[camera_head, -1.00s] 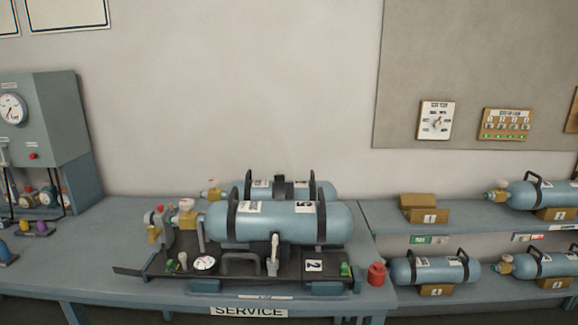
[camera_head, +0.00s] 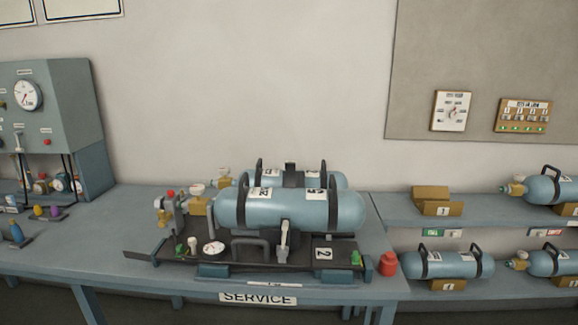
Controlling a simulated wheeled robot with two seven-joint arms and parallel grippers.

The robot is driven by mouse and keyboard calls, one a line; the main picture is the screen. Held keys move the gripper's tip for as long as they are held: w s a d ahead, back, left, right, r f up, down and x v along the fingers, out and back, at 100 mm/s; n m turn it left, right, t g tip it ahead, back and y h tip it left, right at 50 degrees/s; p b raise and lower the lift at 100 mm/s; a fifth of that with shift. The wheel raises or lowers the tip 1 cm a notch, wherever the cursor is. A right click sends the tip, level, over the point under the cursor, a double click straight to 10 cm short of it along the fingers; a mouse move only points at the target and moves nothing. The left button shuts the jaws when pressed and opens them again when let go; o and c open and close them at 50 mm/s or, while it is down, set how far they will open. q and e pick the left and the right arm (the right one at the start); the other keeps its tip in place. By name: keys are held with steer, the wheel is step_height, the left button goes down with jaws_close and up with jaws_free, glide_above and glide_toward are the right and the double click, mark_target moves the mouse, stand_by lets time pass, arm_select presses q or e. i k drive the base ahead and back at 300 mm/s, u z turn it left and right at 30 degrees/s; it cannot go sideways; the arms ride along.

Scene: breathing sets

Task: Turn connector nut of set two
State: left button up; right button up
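Breathing set two (camera_head: 323,253), marked with a "2" label on its black base plate, lies on the service bench. It carries blue cylinders (camera_head: 290,209) with black straps, one in front and another behind. A brass connector (camera_head: 197,206) with a pale knob sits at the left end of the front cylinder, beside a grey upright part with a red knob (camera_head: 171,194). Which part is the connector nut is too small to tell. A round white gauge (camera_head: 213,249) is on the plate's left half. Neither of my grippers is in view.
The service bench (camera_head: 110,235) has free room left of the set. A grey gauge cabinet (camera_head: 60,100) stands at the far left. A red cylindrical object (camera_head: 388,264) stands right of the set. Shelves at the right hold more cylinders (camera_head: 447,264) and a brown cradle (camera_head: 430,200).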

mark_target(158, 201)
steer(key=u, duration=2.7)
steer(key=i, duration=2.4)
steer(key=z, duration=3.25)
